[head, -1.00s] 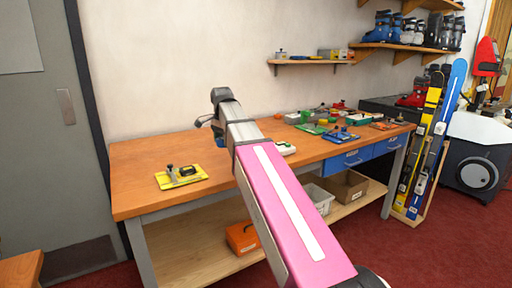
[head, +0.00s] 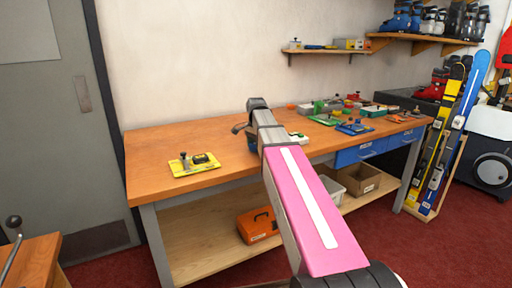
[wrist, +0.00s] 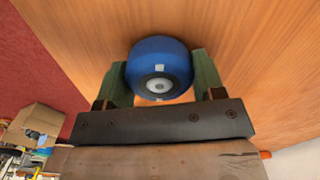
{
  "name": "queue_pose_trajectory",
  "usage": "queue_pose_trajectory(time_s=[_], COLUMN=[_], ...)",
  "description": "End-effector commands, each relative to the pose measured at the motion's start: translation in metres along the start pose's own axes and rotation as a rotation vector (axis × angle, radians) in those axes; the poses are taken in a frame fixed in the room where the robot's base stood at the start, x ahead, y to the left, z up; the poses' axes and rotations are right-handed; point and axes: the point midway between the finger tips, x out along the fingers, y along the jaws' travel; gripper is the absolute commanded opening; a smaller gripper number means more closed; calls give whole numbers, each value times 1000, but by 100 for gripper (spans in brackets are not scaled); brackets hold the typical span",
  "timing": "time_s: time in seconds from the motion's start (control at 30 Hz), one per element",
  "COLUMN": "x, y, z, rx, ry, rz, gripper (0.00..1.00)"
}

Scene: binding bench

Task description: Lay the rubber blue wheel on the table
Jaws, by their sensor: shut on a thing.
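The blue wheel (wrist: 160,60) is between the two green-grey fingers of my gripper (wrist: 160,78) in the wrist view. My gripper is shut on it, one finger on each side. The wheel's hub, grey with a dark ring, faces the camera. Behind it is the orange-brown wooden table top (wrist: 240,40); I cannot tell whether the wheel touches it. In the head view my arm hides most of the gripper, and a bit of the blue wheel (head: 252,144) shows beside my arm over the table (head: 230,180).
A yellow plate with small parts (head: 193,164) lies on the table's left part. Several coloured plates and parts, including a blue one (head: 355,128), crowd the right part. The table's front left is clear. An orange box (head: 258,225) sits on the lower shelf.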

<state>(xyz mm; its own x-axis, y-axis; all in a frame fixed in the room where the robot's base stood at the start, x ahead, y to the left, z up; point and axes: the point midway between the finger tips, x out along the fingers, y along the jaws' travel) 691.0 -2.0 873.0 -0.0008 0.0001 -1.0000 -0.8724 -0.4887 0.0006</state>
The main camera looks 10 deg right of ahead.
Motion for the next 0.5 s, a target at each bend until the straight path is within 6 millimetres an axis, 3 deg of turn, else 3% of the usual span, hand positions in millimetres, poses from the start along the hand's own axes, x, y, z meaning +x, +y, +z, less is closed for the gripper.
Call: queue_pose_trajectory(time_s=[0.43, 0.47, 0.5], x=[8, 7, 7], y=[0, 0, 0], z=[0, 0, 0], rx=[0, 0, 0], ry=[0, 1, 1], rz=[-1, -1, -1], gripper=[36, 72, 85])
